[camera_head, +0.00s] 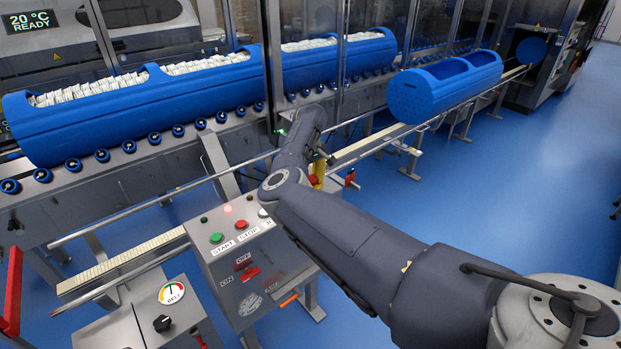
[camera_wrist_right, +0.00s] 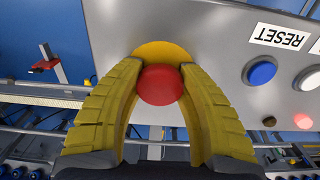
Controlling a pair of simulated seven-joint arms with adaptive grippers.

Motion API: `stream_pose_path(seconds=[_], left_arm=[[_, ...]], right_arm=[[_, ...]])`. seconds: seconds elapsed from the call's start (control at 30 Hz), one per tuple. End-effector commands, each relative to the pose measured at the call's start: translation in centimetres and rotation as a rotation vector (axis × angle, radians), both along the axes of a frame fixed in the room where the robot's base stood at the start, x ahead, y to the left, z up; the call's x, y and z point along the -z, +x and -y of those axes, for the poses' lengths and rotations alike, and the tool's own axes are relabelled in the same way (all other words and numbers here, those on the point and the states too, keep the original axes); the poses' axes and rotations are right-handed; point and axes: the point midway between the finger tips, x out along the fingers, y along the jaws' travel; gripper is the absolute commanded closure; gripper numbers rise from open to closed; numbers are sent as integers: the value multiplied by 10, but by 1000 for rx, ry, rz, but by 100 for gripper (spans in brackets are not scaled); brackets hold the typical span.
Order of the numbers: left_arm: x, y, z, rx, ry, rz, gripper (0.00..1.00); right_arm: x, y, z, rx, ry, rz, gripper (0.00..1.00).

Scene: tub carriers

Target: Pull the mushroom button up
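The mushroom button (camera_wrist_right: 160,86) is red and round and sits on a yellow disc (camera_wrist_right: 162,52) on a grey panel in the right wrist view. My right gripper (camera_wrist_right: 160,78) has its yellow ribbed fingers on both sides of the button, and both tips look to touch its sides. In the head view my right gripper (camera_head: 318,172) is at the far right end of the control box (camera_head: 240,262). My left gripper is in neither view.
Beside the button are a blue button (camera_wrist_right: 262,72) and a RESET label (camera_wrist_right: 281,38). The box also has a green START button (camera_head: 216,238), a red STOP button (camera_head: 241,224) and a red switch (camera_head: 249,273). Blue tubs (camera_head: 445,88) lie on conveyors behind.

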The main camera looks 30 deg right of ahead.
Motion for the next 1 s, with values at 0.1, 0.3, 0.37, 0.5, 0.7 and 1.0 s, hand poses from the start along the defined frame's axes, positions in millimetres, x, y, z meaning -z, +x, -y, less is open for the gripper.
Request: stream_pose_path(seconds=[0.1, 0.3, 0.37, 0.5, 0.7, 1.0], left_arm=[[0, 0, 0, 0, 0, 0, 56], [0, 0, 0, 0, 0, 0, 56], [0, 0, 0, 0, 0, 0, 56], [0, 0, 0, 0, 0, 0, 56], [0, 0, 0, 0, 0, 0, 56], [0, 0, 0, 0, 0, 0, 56]], right_arm=[[0, 0, 0, 0, 0, 0, 82], [0, 0, 0, 0, 0, 0, 96], [0, 0, 0, 0, 0, 0, 96], [-1, 0, 0, 0, 0, 0, 96], [-4, 0, 0, 0, 0, 1, 96], [-5, 0, 0, -1, 1, 0, 54]])
